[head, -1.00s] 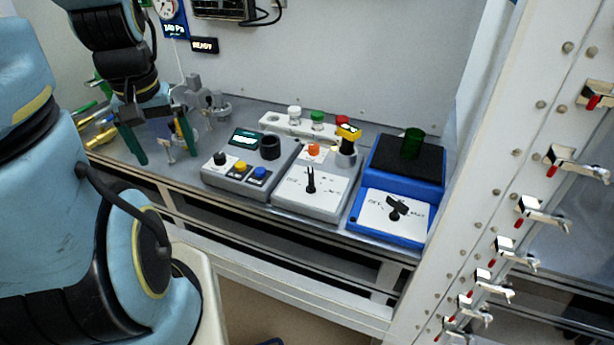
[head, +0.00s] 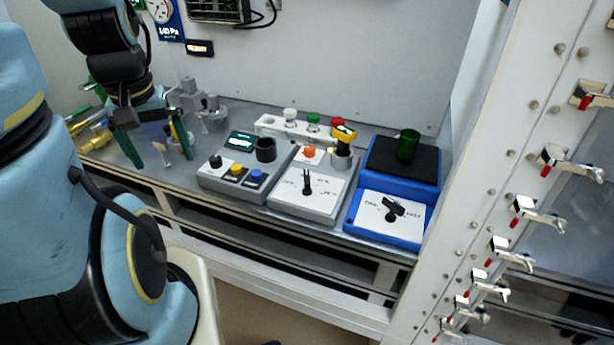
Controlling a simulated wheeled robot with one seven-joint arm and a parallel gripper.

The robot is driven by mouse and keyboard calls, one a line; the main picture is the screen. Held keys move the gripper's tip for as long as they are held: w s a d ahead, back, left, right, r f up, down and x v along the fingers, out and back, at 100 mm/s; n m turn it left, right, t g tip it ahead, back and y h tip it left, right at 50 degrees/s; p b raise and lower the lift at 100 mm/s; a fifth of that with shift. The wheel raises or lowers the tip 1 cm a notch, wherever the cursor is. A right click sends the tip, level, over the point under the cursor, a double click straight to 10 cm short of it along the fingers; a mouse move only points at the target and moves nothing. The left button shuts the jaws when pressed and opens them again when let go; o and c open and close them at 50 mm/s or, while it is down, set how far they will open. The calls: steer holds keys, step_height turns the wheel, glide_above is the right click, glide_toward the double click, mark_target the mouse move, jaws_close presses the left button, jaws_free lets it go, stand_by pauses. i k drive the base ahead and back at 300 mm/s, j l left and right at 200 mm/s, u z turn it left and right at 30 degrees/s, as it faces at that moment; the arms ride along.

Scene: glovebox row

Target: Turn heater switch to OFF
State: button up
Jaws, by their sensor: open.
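Two boxes on the bench carry a turn switch with small print too blurred to read surely, so I cannot tell by label which is the heater. The blue box (head: 357,228) has a white panel with a black knob (head: 393,209), its bar slanting down to the right. The grey box (head: 293,208) beside it has a thin black lever (head: 307,184) standing nearly upright in the picture. My gripper (head: 162,158) is open at the bench's left part, pointing down, with green fingers apart. It is left of both switches and touches neither.
Between my gripper and the switches stands a grey box with yellow and blue buttons (head: 237,169). A green cylinder (head: 408,145) stands on the blue box. A metal stand (head: 210,110) is behind my gripper. A white frame with clamps (head: 500,200) borders the right.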

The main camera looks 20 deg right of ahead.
mark_target(307, 183)
steer(key=k+l+u, duration=0.2)
steer(key=u, duration=0.15)
steer(key=k+l+u, duration=0.2)
steer(key=u, duration=0.15)
steer(key=k+l+u, duration=0.15)
steer(key=u, duration=0.2)
steer(key=k, duration=0.1)
